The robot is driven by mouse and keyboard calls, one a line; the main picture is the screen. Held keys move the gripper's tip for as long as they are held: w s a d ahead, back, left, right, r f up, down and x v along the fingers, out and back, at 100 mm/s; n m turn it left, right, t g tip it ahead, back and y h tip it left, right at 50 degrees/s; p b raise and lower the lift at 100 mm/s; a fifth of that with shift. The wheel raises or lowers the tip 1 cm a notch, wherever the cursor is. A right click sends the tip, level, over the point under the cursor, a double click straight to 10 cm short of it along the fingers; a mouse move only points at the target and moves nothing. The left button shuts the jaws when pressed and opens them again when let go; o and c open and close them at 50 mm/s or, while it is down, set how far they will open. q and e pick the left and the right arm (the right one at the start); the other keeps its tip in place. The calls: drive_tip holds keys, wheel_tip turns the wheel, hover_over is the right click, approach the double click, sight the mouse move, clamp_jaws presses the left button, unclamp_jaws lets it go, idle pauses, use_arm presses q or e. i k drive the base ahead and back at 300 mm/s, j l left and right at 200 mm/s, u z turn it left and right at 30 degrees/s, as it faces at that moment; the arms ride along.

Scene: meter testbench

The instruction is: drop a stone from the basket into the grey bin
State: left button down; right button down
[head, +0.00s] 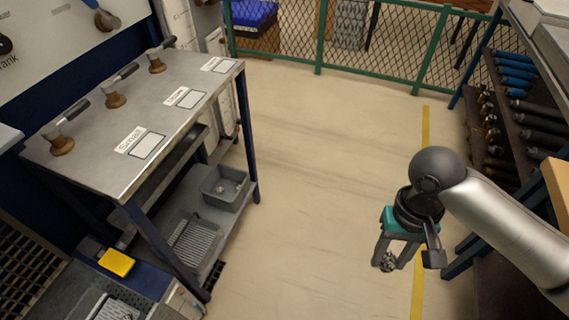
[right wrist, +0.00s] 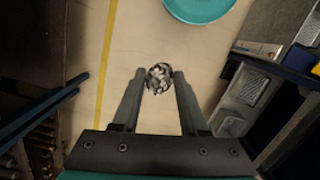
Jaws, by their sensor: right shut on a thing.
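My right gripper (head: 398,256) is on the right side of the head view, above the open floor. It is shut on a small speckled grey stone (head: 388,262), held at the fingertips. In the right wrist view the stone (right wrist: 159,78) sits between the two finger ends of the gripper (right wrist: 158,82), with floor behind it. A grey bin (head: 222,202) stands on the lower shelf of the metal table at left, well away from the gripper, with something small and light inside. I cannot make out a basket for certain. My left gripper is not in view.
The metal table (head: 180,70) at left has labelled squares and several handled fittings on top. A ribbed grey tray (head: 188,246) lies on its lower shelf. A rack of cylinders (head: 520,110) stands at right, a green mesh fence (head: 350,45) behind. The floor between is clear.

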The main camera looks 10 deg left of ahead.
sight(231, 196)
drive_tip(key=i+l+u, duration=0.1)
drive_tip(key=i+u, duration=0.2)
drive_tip(key=u, duration=0.2)
drive_tip(key=i+l+u, duration=0.2)
drive_tip(key=u, duration=0.3)
drive_tip(key=i+l+u, duration=0.3)
drive_tip(key=u, duration=0.2)
